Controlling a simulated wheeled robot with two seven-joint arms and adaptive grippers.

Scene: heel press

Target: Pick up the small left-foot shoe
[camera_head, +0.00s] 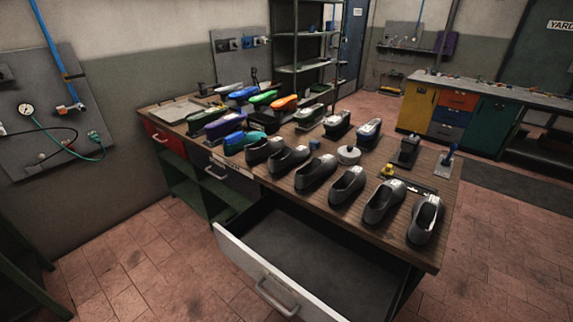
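Several dark grey slip-on shoes stand in a row along the front of the wooden workbench (300,187), in the head view. From left to right they include a leftmost shoe (265,150), a second shoe (290,160), a middle shoe (316,174), a shoe right of it (346,186), another shoe (382,203) and a rightmost shoe (424,221). More shoes stand behind, including one shoe (338,125) and another shoe (369,133). I cannot tell which is the small left-foot one. Neither of my grippers is in view.
An open, empty-looking drawer (310,247) juts out below the bench front. Coloured shoe lasts (265,98) fill the bench's left part. A white round object (348,155) and a dark stand (406,151) sit behind the row. The tiled floor (150,265) at front left is clear.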

